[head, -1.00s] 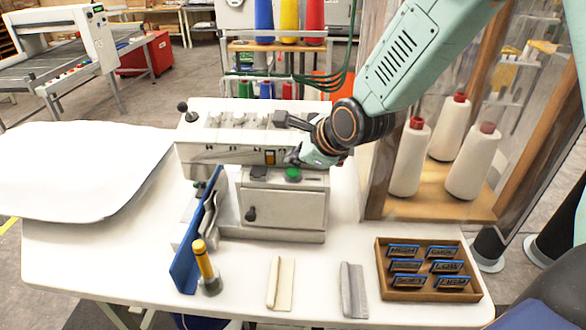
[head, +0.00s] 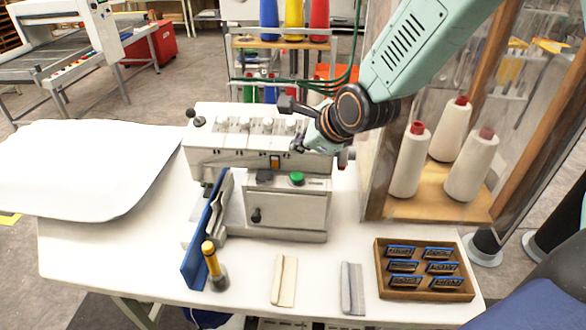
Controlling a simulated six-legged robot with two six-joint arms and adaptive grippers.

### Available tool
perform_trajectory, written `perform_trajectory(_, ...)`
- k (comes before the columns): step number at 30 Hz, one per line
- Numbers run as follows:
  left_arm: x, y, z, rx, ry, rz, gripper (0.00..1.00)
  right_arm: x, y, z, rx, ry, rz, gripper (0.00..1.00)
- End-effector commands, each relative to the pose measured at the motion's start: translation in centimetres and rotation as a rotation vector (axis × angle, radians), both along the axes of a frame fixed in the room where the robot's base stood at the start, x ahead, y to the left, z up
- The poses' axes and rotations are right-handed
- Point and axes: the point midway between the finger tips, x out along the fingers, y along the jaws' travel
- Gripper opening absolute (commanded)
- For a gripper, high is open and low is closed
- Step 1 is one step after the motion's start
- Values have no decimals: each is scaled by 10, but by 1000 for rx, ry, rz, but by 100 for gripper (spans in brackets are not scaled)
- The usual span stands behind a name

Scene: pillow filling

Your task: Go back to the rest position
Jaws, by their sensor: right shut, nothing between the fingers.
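My right gripper (head: 304,141) is shut and empty. It hangs just in front of the upper right part of the white sewing machine (head: 225,150), above the green button (head: 297,178). A small gap seems to lie between the fingertips and the button; whether they touch the machine behind, I cannot tell. My right arm reaches in from the upper right. My left gripper is not in view.
A white pillow (head: 85,170) lies on the left of the white table (head: 140,262). A blue guide plate (head: 203,235) and yellow-handled tool (head: 212,262) stand in front. A wooden tray (head: 425,290) of labelled blocks sits right. Thread cones (head: 409,162) stand in a cabinet.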

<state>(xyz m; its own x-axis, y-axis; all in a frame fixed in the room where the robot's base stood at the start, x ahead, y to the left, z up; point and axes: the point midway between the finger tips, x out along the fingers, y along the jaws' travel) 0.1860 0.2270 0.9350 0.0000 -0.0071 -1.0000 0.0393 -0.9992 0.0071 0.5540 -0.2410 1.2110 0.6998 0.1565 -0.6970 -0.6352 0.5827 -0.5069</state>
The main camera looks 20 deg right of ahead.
Motion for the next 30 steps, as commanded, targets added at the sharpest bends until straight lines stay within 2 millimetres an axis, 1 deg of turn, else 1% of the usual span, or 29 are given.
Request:
perform_trajectory(5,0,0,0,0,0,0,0,0,0,-1,-2,1,1,0)
perform_trajectory(7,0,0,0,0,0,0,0,-3,1,-7,-17,8,16,0)
perform_trajectory(8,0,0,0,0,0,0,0,-6,1,-12,-30,13,30,0)
perform_trajectory(11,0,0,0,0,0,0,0,-20,4,-38,-111,44,113,0)
perform_trajectory(15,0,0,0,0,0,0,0,-52,10,-87,-268,98,295,0)
perform_trajectory(17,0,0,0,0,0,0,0,-68,11,-107,-332,123,377,0)
perform_trajectory(20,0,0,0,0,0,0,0,-96,14,-139,-437,161,529,0)
perform_trajectory(21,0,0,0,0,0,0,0,-108,15,-151,-478,175,593,0)
perform_trajectory(23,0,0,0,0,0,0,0,-129,16,-169,-538,198,696,0)
perform_trajectory(24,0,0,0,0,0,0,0,-142,17,-180,-575,212,765,0)
perform_trajectory(26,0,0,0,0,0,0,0,-164,18,-196,-630,233,876,0)
perform_trajectory(27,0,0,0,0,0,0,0,-179,18,-207,-664,246,951,0)
perform_trajectory(29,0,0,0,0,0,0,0,-202,18,-220,-712,262,1067,0)
perform_trajectory(30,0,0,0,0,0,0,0,-217,18,-229,-740,273,1144,0)
